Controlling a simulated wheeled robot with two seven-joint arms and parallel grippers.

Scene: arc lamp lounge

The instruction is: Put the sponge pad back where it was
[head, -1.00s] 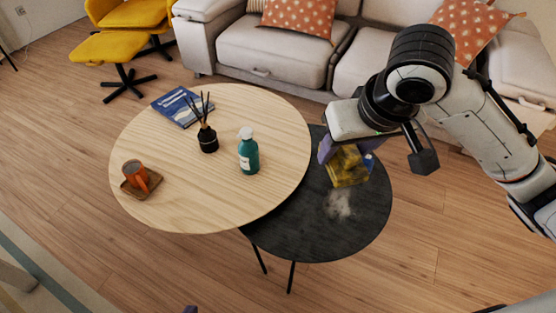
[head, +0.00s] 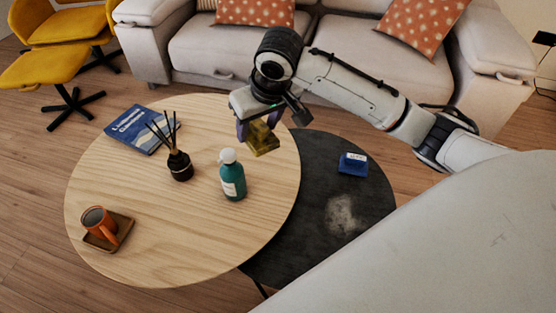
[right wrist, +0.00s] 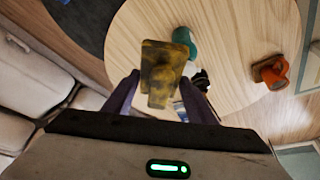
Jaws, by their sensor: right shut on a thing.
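The sponge pad (head: 261,138), yellow with dark stains, hangs from my right gripper (head: 256,124), above the back right part of the light wooden table (head: 250,237). In the right wrist view the sponge pad (right wrist: 161,72) sits between the two purple fingers of the right gripper (right wrist: 160,98), which are shut on it. The pad appears to be held above the tabletop, though the exact gap cannot be told. My left gripper is not in view.
A teal bottle (head: 232,177), black reed diffuser (head: 180,165), blue book (head: 139,130) and orange mug (head: 98,221) on a small tray (head: 119,230) stand on the wooden table. The lower black table (head: 370,205) holds a blue-and-white item (head: 352,164) and a pale dusty patch (head: 341,215).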

